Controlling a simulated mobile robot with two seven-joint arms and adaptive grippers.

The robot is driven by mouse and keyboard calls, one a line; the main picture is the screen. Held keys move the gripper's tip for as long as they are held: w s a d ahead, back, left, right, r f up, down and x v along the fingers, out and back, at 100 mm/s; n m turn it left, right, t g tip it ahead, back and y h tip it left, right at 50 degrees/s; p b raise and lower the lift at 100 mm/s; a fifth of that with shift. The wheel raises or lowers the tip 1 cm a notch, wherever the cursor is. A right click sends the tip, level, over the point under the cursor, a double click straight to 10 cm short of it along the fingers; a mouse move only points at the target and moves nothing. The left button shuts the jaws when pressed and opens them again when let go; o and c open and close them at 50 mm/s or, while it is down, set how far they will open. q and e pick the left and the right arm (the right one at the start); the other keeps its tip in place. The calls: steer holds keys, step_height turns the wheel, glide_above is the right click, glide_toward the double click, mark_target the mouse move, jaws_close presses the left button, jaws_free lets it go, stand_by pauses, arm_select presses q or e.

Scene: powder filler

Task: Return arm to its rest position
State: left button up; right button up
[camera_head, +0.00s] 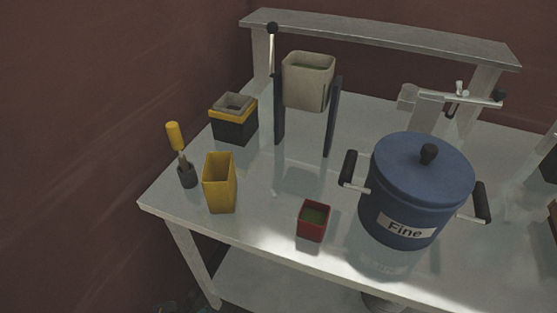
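No gripper and no clear part of either arm shows in the head view. On the white table (270,235) stands a blue lidded pot (400,195) labelled "Fine", with black side handles and its lid on. A small red square cup (314,221) with green inside stands left of the pot. A yellow open container (219,184) stands near the left edge. A beige hopper (307,80) with something green inside is held up between two dark posts.
A black and yellow box (234,118) stands at the back left. A yellow-handled tool (175,137) stands upright in a dark holder (187,175). A raised shelf (380,40) runs along the back. A metal fixture (455,98) stands behind the pot. The table's front left is clear.

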arm_select(q)
step_height(320, 180, down, 21)
steer(key=s+g, duration=0.1)
steer(key=s, duration=0.1)
steer(key=s+a+f+g, duration=0.1)
steer(key=s+a+f, duration=0.1)
steer(key=s+f, duration=1.2)
steer(key=shift+s+a+f, duration=0.15)
steer(key=shift+s+a, duration=0.15)
steer(key=shift+s, duration=0.3)
